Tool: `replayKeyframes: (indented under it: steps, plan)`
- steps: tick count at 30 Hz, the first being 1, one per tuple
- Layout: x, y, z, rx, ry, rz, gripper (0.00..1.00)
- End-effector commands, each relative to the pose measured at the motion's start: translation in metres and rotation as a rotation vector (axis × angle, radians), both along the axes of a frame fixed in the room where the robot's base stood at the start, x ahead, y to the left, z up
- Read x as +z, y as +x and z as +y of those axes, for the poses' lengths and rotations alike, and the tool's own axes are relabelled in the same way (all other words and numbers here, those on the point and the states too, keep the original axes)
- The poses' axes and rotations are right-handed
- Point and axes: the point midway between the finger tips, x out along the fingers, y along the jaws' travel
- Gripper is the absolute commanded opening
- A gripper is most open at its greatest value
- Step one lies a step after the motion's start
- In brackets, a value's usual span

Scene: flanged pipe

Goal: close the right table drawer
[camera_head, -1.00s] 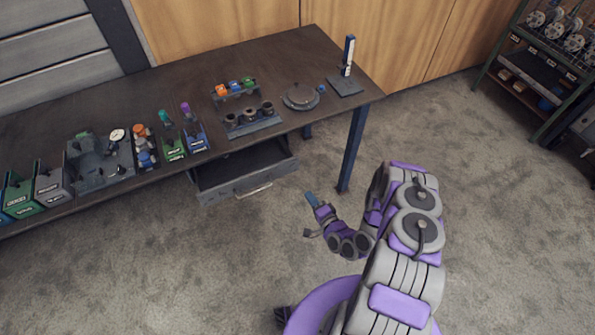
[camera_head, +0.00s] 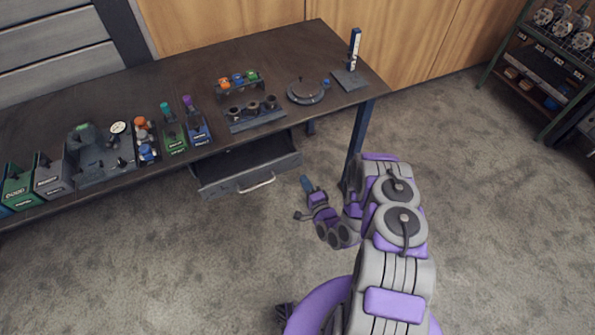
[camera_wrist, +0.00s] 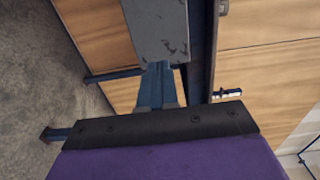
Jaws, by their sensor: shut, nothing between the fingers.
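The right table drawer (camera_head: 238,184) is grey and hangs open under the front edge of the workbench (camera_head: 70,125). Its light bar handle (camera_head: 257,185) faces me, and its dark inside shows. My gripper (camera_head: 305,182) is shut and empty, just right of the drawer front in the head view, with a small gap seen between them. In the wrist view, my blue fingers (camera_wrist: 160,85) are together. Their tips overlap the lower end of a grey worn panel (camera_wrist: 158,28), likely the drawer; I cannot tell if they touch.
A blue table leg (camera_head: 358,135) stands right of the drawer, close behind my arm. The tabletop holds bins, a fixture block (camera_head: 92,160), a round flange (camera_head: 305,92) and a blue-white upright stand (camera_head: 353,55). A shelf rack (camera_head: 530,75) stands at right.

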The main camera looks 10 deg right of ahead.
Motion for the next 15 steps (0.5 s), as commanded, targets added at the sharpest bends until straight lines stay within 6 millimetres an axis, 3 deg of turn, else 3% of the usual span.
replayKeyframes:
  steps: [15]
  plan:
    - [0.000,0.057,0.017,0.002,-0.001,-0.004,0.00]
